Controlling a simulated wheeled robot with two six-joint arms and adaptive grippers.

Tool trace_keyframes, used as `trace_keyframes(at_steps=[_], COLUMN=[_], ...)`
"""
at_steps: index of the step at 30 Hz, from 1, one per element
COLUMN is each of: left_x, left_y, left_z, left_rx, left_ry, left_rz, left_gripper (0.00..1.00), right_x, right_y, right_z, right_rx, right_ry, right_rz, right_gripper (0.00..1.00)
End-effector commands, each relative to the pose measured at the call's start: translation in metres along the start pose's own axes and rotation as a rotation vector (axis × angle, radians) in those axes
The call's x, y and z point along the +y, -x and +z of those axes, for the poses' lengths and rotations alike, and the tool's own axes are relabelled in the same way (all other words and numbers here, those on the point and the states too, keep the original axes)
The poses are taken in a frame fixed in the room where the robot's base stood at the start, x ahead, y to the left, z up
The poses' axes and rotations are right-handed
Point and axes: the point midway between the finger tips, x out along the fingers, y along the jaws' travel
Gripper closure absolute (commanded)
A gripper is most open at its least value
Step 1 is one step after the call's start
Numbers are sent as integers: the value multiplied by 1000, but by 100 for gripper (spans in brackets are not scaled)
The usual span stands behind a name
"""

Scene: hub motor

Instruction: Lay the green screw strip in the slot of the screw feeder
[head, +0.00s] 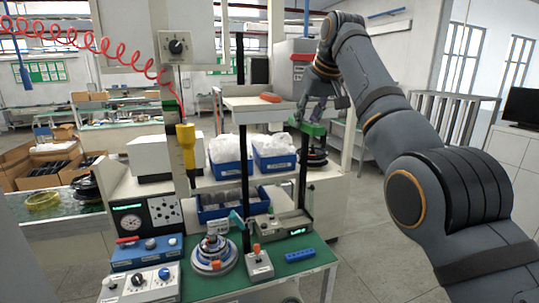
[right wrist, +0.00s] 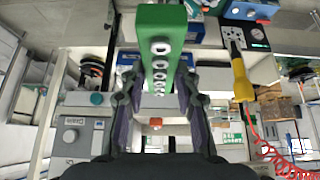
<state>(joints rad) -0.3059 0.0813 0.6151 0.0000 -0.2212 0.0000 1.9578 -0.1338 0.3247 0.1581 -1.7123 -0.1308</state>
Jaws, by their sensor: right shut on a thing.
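My right gripper (head: 312,112) is shut on the green screw strip (head: 307,128), held in the air right of the shelf's front post. In the right wrist view the strip (right wrist: 160,40) stands between the two fingers (right wrist: 158,100), its row of pale round holes or screw heads facing the camera and its far end clear of the fingers. A grey box with a green display (head: 280,229) on the bench appears to be the screw feeder; its slot cannot be made out. My left gripper is out of view.
Blue bins (head: 231,175) fill the shelf. A yellow screwdriver (head: 187,150) hangs at left. A dark post (head: 304,165) rises near the strip.

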Motion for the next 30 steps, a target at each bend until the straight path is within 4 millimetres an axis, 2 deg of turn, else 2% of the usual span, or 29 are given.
trace_keyframes(at_steps=[7, 11, 14, 16, 19, 22, 25, 30], left_x=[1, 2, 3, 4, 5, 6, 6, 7], left_y=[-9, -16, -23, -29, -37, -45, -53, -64], left_z=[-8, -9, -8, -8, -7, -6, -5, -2], left_rx=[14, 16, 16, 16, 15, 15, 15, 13], left_ry=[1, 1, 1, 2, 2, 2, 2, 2], left_rz=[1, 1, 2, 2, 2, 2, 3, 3], left_gripper=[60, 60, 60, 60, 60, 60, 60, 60], right_x=[44, 77, 107, 127, 145, 148, 136, 86], right_y=[-41, -70, -100, -121, -146, -165, -182, -200], right_z=[24, 50, 84, 117, 168, 222, 278, 368], right_rx=[-2, -4, -6, -8, -8, -9, -12, -15], right_ry=[-13, -23, -30, -29, -12, 29, 95, 249], right_rz=[6, 13, 19, 20, 12, -12, -52, -151], right_gripper=[100, 100, 100, 100, 100, 100, 100, 100])
